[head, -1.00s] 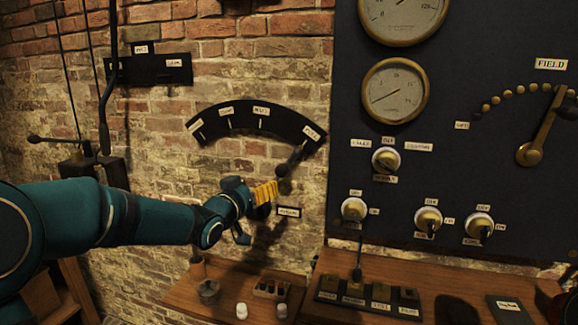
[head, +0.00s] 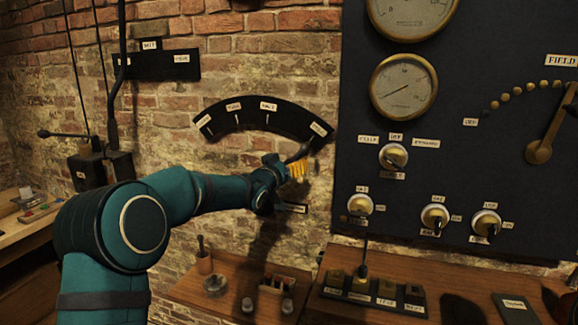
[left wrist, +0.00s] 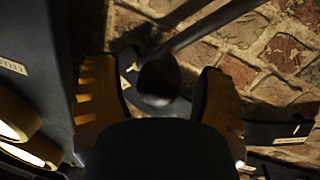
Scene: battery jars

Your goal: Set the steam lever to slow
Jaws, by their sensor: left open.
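The dark curved scale (head: 250,117) is on the brick wall, with several small white labels too blurred to read surely. The steam lever (head: 303,151) is a dark arm at the scale's right end, near the rightmost label. In the left wrist view, the open fingers (left wrist: 160,95) stand on either side of the lever's dark round knob (left wrist: 160,77), with gaps visible on both sides. My right gripper is out of view.
A dark panel with gauges (head: 404,87) and knobs (head: 393,156) stands close to the right of the lever. Below, a wooden shelf (head: 185,290) holds small jars and a pot. A hanging lever and cords are at the left.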

